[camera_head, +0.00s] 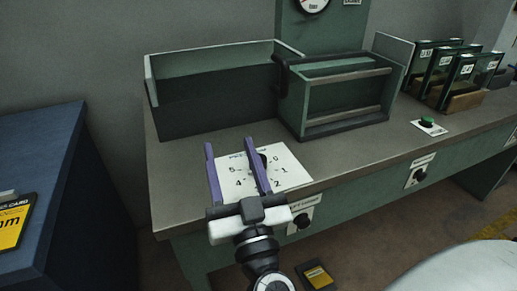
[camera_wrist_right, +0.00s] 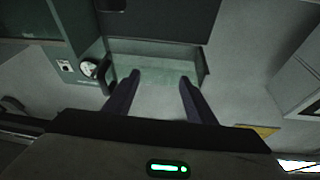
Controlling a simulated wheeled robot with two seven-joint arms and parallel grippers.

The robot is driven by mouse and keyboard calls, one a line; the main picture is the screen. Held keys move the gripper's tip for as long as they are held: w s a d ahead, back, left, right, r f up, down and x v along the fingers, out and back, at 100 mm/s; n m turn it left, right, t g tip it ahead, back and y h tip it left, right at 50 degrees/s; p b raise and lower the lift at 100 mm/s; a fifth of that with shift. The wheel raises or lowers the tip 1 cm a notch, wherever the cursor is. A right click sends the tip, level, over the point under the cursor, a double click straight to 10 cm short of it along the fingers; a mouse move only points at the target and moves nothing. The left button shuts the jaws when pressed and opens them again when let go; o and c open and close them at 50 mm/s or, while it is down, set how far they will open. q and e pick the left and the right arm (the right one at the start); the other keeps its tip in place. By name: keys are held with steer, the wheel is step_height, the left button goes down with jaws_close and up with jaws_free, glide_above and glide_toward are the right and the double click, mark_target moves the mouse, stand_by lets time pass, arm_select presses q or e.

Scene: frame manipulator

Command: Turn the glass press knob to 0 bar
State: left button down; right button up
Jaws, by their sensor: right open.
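A white dial plate (camera_head: 288,172) with printed numbers, including 0, 1, 4 and 5, lies on the bench top. A dark knob (camera_head: 263,159) shows in small part on it; a gripper finger covers most of it, so I cannot tell where it points. My right gripper (camera_head: 229,145) is open, its two purple fingers appearing over the plate; their height above it is unclear. The fingers also show in the right wrist view (camera_wrist_right: 160,77), apart with nothing between them. A round gauge (camera_head: 312,4) is cut off at the top. My left gripper is not in view.
A green open bin (camera_head: 165,62) and a framed box (camera_head: 345,125) stand behind the plate. Green frames (camera_head: 448,70) and a green button (camera_head: 427,121) are to the right. Black knobs (camera_head: 302,221) (camera_head: 419,174) project from the bench front. A dark blue cabinet (camera_head: 75,160) stands left.

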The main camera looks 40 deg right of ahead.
steer(key=d+f+m+g+h, duration=0.1)
steer(key=f+g, duration=0.1)
steer(key=d+f+g+h, duration=0.1)
steer(key=d+f+g, duration=0.1)
steer(key=f, duration=0.1)
steer(key=d+f+m+g+h, duration=0.1)
steer(key=d+f+g, duration=0.1)
steer(key=shift+s+d+f+m+h, duration=0.1)
steer(key=shift+s+f+m+h, duration=0.2)
steer(key=shift+f+h, duration=0.1)
steer(key=shift+w+d+f, duration=0.1)
steer(key=shift+w+d, duration=0.05)
steer(key=shift+d, duration=0.1)
steer(key=b+x, duration=0.1)
steer(key=x, duration=0.8)
steer(key=shift+f, duration=0.15)
steer(key=shift+w+d, duration=0.25)
